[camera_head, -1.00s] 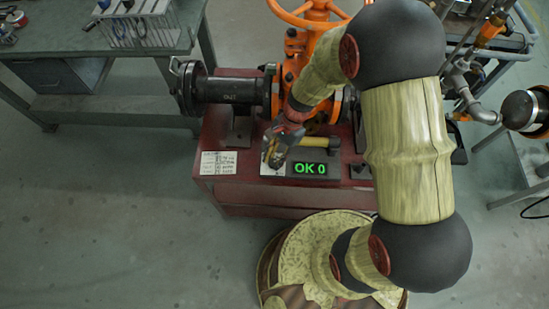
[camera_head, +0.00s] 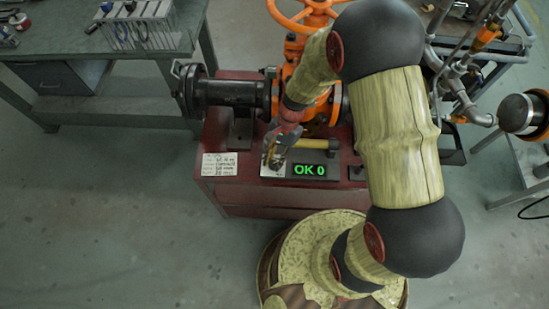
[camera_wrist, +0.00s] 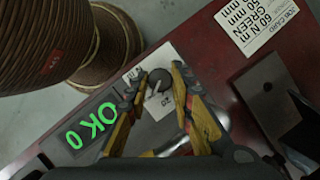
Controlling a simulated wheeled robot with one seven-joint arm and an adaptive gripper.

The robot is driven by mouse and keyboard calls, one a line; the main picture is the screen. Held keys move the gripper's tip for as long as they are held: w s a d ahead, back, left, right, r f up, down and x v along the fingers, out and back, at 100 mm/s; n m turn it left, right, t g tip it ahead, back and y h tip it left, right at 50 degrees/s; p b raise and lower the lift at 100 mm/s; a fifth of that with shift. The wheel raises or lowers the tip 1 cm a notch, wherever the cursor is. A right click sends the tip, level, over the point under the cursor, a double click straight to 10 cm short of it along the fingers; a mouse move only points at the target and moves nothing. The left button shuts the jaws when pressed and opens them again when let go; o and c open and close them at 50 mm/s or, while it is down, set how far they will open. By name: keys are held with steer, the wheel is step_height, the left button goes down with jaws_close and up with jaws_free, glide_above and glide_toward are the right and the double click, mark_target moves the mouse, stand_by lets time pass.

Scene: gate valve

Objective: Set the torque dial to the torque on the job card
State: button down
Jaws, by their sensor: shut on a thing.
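The torque dial (camera_wrist: 160,82) is a small dark round knob with a pale pointer line on a light plate, in the wrist view. My gripper (camera_wrist: 160,78) has its two yellow and grey fingers on either side of the knob, shut on it. In the head view my gripper (camera_head: 273,160) comes down over the left end of the tester, and the dial is hidden there. The green display (camera_head: 309,170) reads "OK 0"; it also shows in the wrist view (camera_wrist: 85,127). The job card (camera_wrist: 258,24) shows "60 N m", "GREEN" and "50 mm"; its lower lines are cut off.
The job card also lies at the left of the red bench (camera_head: 205,190) in the head view. A yellow-handled tool (camera_head: 318,144) lies behind the display. The orange valve (camera_head: 297,55) and black pipe flange (camera_head: 190,90) stand behind. Floor at left is clear.

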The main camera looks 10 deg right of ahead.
steer(key=n+h+p, duration=0.1)
steer(key=n+p, duration=0.1)
steer(key=n, duration=0.1)
steer(key=n+g+h+p, duration=0.1)
steer(key=n+p, duration=0.1)
steer(key=n, duration=0.1)
steer(key=shift+a+r+g+p, duration=0.1)
steer(key=shift+a+g+p, duration=0.05)
steer(key=shift+g+p, duration=0.15)
steer(key=n+h+p, duration=0.1)
steer(key=n, duration=0.2)
steer(key=n+h+p, duration=0.1)
steer(key=n+p, duration=0.1)
steer(key=n, duration=0.1)
steer(key=shift+w+a+n+h, duration=0.1)
steer(key=shift+a+n+h, duration=0.1)
steer(key=shift+n+h, duration=0.15)
steer(key=n+h+p, duration=0.1)
steer(key=n, duration=0.2)
steer(key=n+t+h+p, duration=0.1)
steer(key=n+p, duration=0.1)
steer(key=n, duration=0.1)
steer(key=shift+a+n, duration=0.15)
steer(key=shift+n, duration=0.1)
steer(key=n+t, duration=0.1)
steer(key=n, duration=0.1)
steer(key=n+t+h+p, duration=0.1)
steer(key=n, duration=0.2)
steer(key=shift+s+n, duration=0.2)
steer(key=shift+n, duration=0.1)
